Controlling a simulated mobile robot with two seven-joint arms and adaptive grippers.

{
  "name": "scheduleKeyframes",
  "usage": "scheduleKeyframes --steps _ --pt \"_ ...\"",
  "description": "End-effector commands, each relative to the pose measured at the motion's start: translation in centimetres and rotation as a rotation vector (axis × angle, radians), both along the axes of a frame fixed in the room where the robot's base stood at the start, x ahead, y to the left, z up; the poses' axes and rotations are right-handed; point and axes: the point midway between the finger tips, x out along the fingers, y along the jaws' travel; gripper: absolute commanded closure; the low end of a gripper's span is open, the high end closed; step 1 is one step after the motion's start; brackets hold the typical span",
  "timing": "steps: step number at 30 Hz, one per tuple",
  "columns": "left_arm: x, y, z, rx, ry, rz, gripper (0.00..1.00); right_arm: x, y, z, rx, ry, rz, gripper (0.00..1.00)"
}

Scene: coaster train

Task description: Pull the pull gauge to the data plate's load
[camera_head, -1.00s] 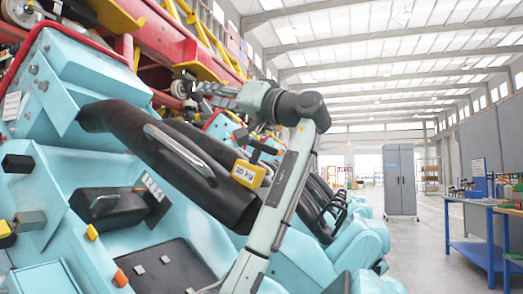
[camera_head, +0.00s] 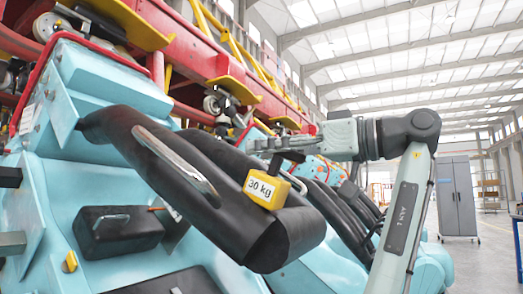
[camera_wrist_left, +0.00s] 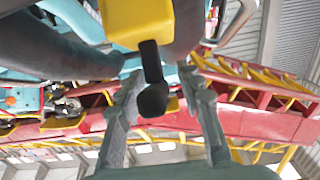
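The pull gauge (camera_head: 265,189) is a yellow block marked "30 kg" against the black padded restraint bar (camera_head: 240,215). It also shows at the top of the wrist view (camera_wrist_left: 138,20). A black stem with a rounded knob (camera_wrist_left: 153,100) sticks out from it. My left gripper (camera_head: 272,146) comes in from the right and is level with the knob. In the wrist view, the fingers of my left gripper (camera_wrist_left: 163,98) stand apart on both sides of the knob, with gaps showing. A small white plate (camera_head: 30,118) is at the left; its writing is unreadable. My right gripper is out of view.
A metal grab handle (camera_head: 178,165) is on the restraint just left of the gauge. More dark restraints (camera_head: 350,205) and turquoise seats lie behind. Red and yellow track (camera_head: 190,60) runs behind the train. A grey cabinet (camera_head: 455,195) stands far off at the right.

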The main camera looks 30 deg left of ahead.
Motion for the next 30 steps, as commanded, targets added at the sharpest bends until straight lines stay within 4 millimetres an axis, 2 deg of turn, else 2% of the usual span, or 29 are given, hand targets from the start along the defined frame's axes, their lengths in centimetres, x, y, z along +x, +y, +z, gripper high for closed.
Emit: scheduleKeyframes --steps 5,13,22,30 --pt "-0.1 1.5 0.0 0.001 0.000 0.001 0.64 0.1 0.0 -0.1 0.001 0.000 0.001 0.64" --pt "-0.1 1.7 0.0 0.001 0.001 0.000 0.64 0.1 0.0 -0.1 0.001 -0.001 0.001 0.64" --pt "-0.1 1.6 0.0 0.001 0.001 0.000 1.00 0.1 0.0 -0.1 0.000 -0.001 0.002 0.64" --pt "-0.1 1.6 0.0 0.001 0.001 0.000 1.00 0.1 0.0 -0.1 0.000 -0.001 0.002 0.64"
